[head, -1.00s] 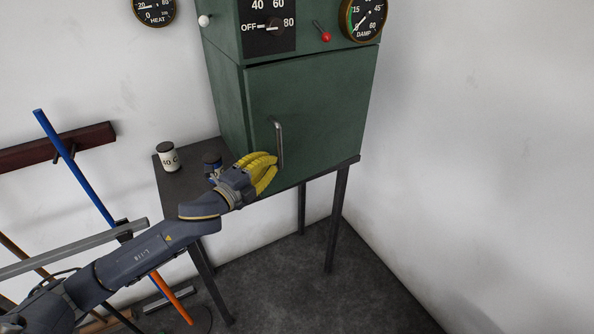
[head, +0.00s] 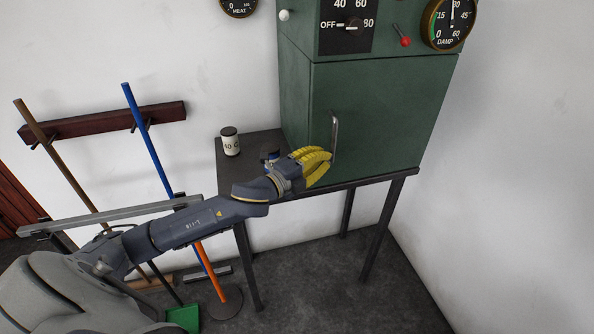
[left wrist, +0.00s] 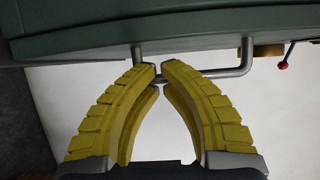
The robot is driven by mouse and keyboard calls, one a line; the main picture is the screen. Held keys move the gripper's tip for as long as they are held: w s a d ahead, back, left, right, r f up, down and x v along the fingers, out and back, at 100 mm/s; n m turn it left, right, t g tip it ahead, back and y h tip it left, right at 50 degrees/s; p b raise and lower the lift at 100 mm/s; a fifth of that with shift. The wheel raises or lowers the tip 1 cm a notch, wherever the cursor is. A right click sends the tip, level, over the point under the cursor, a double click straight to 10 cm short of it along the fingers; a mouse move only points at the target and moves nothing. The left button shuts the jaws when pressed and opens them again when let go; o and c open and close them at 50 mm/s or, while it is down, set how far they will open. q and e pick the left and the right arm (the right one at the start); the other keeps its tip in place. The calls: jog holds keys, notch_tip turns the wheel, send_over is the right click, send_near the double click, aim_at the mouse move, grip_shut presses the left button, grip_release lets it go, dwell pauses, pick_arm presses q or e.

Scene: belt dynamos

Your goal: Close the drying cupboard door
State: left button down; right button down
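The drying cupboard (head: 295,110) is a dark green box on a dark table. Its door (head: 385,115) looks flush or nearly flush with the front; a thin dark line runs along its top edge, and I cannot tell if it is fully shut. A grey upright bar handle (head: 335,135) is near the door's left side. My left gripper (head: 328,160), with yellow fingers, is at the handle's lower end. My right gripper is out of view.
Broom handles hang on a wall rack (head: 100,122) at left. The floor at right is clear.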

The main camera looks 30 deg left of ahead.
pick_arm(q)
jog(key=v, duration=1)
jog(key=shift+s, duration=0.25)
